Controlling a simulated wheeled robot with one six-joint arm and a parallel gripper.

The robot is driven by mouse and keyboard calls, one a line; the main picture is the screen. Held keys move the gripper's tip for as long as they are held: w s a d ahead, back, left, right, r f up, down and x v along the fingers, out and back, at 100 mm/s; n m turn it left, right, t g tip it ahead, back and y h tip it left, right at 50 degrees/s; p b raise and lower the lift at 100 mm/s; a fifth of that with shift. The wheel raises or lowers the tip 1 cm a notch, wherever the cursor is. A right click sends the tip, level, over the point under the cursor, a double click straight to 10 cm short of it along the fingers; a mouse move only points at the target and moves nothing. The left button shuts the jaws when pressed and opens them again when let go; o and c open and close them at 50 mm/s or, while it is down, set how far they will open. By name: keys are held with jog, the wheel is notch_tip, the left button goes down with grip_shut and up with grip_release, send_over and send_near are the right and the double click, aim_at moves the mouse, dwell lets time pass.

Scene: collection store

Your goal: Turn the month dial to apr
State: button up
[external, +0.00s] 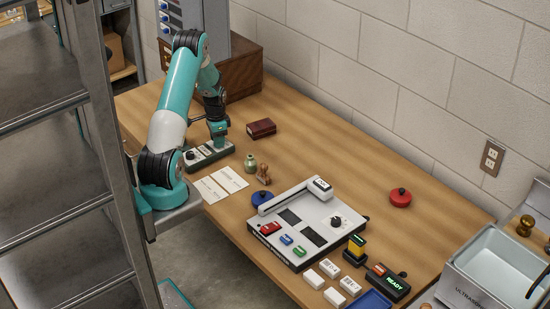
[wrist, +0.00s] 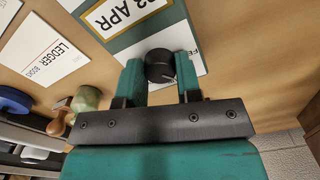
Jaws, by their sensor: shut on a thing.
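The date stamp device (external: 208,153) is a low grey box on the wooden table, below my gripper (external: 217,143) in the external view. Its black dial (wrist: 160,65) sits between the two teal fingers of my gripper (wrist: 160,76) in the wrist view, and the fingers are shut on it. The device's display window (wrist: 125,14) reads "3 APR", cut off at the frame's top edge. A second black knob (external: 190,155) shows on the device's left end in the external view.
Ledger cards (external: 222,184) lie in front of the device; one shows in the wrist view (wrist: 45,50). A green jar (external: 250,163) and wooden stamp (external: 263,172) stand to the right. A dark red book (external: 262,128) lies behind. A panel device (external: 308,225) stands farther right.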

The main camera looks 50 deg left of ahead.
jog(key=o, duration=0.9)
jog(key=shift+r, duration=8.75)
